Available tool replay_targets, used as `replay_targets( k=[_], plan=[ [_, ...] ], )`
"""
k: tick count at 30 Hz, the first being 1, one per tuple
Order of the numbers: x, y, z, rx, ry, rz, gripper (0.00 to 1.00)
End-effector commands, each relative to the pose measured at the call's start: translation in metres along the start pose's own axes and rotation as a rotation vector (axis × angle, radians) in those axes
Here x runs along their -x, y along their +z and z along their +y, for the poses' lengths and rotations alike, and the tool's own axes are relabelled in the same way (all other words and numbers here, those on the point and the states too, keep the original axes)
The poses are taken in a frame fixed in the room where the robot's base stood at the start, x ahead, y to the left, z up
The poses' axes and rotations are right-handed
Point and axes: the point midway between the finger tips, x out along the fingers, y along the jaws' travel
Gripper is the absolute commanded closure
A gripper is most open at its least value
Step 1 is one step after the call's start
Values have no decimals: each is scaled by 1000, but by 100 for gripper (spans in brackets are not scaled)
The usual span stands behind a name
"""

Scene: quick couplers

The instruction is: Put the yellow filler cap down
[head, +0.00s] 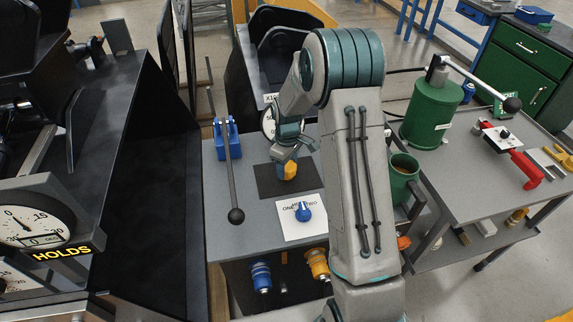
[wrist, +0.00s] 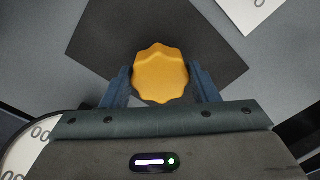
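The yellow filler cap (wrist: 161,72) has a lobed rim and sits between the two fingers of my gripper (wrist: 161,82) in the wrist view. The fingers lie against its left and right sides, with no clear gap. In the head view the cap (head: 290,171) shows just under my gripper (head: 287,158), over the black square mat (head: 268,187) on the grey bench top. The mat also lies behind the cap in the wrist view (wrist: 225,62). I cannot tell whether the cap's underside touches the mat.
A blue knob (head: 304,211) on a white label plate is in front of the mat. A black-knobbed lever (head: 231,180) on a blue base stands left. A green cup (head: 403,178) is right, partly behind my arm. Bare bench top (head: 235,240) lies at the front left.

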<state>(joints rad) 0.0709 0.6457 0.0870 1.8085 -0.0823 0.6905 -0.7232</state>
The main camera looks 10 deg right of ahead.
Motion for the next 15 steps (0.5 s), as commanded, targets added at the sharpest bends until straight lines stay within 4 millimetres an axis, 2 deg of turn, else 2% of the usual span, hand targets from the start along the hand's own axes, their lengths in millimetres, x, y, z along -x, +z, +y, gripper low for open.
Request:
replay_targets(
  k=[1,2,11,15],
  plan=[
    [0,0,0,0,0,0,31],
    [0,0,0,0,0,0,26],
    [2,0,0,0,-1,0,26],
    [12,0,1,0,1,2,26]
  ],
)
